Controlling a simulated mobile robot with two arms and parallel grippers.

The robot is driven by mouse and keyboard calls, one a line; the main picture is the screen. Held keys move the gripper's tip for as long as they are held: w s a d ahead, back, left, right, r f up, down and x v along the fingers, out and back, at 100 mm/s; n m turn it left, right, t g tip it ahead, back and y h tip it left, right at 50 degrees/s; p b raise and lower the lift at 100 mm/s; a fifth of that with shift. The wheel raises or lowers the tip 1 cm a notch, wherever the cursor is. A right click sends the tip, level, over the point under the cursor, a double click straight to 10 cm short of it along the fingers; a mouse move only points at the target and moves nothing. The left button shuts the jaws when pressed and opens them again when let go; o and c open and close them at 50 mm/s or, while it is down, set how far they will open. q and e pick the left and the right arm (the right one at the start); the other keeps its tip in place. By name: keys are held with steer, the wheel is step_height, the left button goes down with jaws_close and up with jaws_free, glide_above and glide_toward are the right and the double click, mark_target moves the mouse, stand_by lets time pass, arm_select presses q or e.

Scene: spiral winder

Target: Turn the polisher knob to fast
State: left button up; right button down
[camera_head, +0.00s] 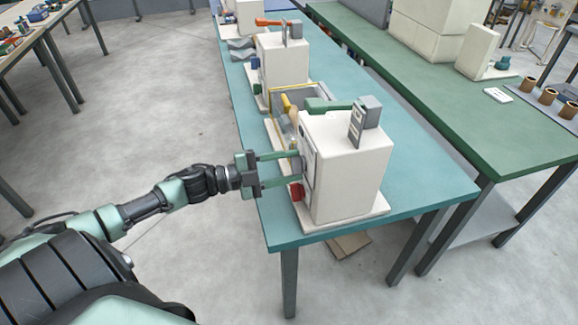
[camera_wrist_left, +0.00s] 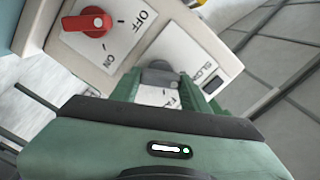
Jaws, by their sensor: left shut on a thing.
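The polisher is the white box-shaped machine (camera_head: 350,165) at the near end of the teal table. Its grey knob (camera_wrist_left: 158,77) shows in the left wrist view, on a white plate (camera_wrist_left: 185,48) printed "SLOW" and partly hidden lettering that begins "FA". My left gripper (camera_head: 283,168) reaches the machine's left face from the left, and its green fingers also show in the left wrist view (camera_wrist_left: 162,88). The fingers are on both sides of the grey knob and shut on it. The knob's exact pointing direction is hard to tell. My right gripper is in neither view.
A red switch (camera_wrist_left: 87,22) marked OFF and ON sits beside the knob plate on the same face. More white machines (camera_head: 283,60) stand farther along the teal table (camera_head: 430,190). A green table (camera_head: 440,100) runs alongside.

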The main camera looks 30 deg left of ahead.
arm_select(q)
steer(key=shift+f+m+b, duration=0.15)
steer(key=shift+m+b, duration=1.6)
steer(key=shift+m, duration=1.75)
steer(key=shift+f+m+b, duration=0.15)
steer(key=shift+m+b, duration=1.55)
steer(key=shift+m, duration=1.8)
steer(key=o, duration=1.4)
steer(key=shift+r, duration=0.1)
steer(key=shift+c, duration=0.2)
